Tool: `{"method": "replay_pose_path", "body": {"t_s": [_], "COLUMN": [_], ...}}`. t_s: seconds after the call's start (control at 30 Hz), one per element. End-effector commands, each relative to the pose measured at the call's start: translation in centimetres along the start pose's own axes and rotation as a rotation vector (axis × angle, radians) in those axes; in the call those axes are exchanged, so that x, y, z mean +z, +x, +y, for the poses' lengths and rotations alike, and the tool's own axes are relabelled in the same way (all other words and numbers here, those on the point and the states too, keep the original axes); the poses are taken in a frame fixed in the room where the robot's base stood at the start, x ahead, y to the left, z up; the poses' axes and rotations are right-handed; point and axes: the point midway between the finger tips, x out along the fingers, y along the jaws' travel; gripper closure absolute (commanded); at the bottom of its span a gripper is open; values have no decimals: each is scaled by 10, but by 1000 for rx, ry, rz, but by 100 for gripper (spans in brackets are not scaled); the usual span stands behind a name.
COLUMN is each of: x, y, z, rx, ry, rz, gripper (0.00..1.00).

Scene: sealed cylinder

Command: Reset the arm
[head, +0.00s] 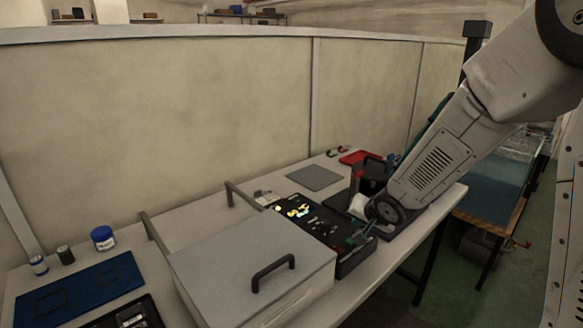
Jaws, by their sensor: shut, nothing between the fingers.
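My arm comes in from the upper right and slopes down to a round dark joint above the right part of the workbench. I cannot make out my gripper's fingers; the arm and the clutter near that joint leave no clear sight of them. No held thing shows.
On the long bench stand a large grey lidded box (245,262) with a dark handle, an open black case (318,232) with yellow items, a blue mat (80,289), a blue-lidded jar (103,238), a grey plate (314,178) and a red tray (358,157). A partition wall runs behind.

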Motion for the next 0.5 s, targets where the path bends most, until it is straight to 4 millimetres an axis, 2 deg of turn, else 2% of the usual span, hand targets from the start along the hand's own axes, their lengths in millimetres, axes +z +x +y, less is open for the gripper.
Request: {"method": "replay_pose_path", "body": {"t_s": [0.07, 0.17, 0.27, 0.3, 0.37, 0.5], "x": [12, 26, 36, 42, 50, 74], "y": [-2, -21, -56, -74, -102, -171], "z": [22, 50, 70, 76, 83, 91], "rx": [98, 232, 342, 379, 421, 464], "ry": [-72, -169, -254, -284, -325, -399], "rz": [-49, -127, -216, -258, -323, -477], "gripper": [100, 100, 100, 100, 100, 100]}}
